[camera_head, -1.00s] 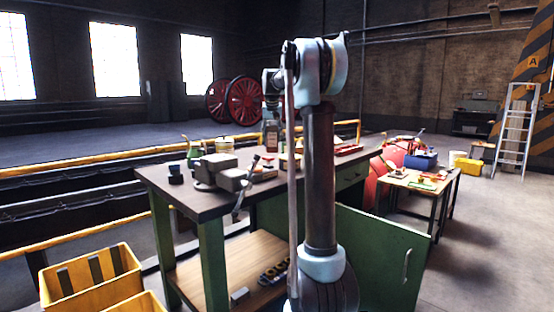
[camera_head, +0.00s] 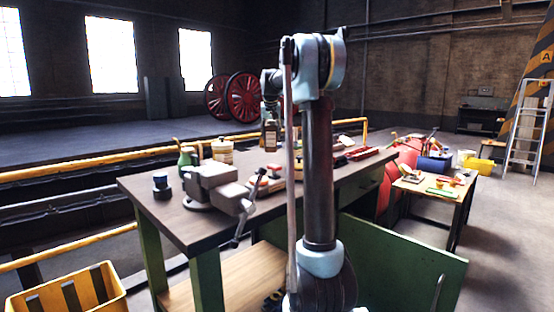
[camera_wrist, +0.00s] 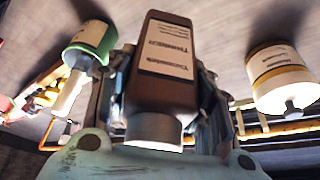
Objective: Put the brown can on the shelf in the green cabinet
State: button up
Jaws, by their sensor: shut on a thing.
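In the head view the can (camera_head: 270,133) hangs below my gripper (camera_head: 270,118), over the workbench top; my arm partly covers this area. The green cabinet (camera_head: 410,265) is under the workbench, with a green door standing open at the right. Its wooden shelf (camera_head: 225,282) shows low at the left, partly hidden by my arm.
A yellow crate (camera_head: 70,295) stands at the lower left. A small table (camera_head: 435,187) stands at the right.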

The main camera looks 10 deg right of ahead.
aim_at(272, 150)
notch_tip(272, 150, down, 8)
jog(key=shift+d+f, duration=0.1)
dwell(0.4)
jog(key=o, duration=1.4)
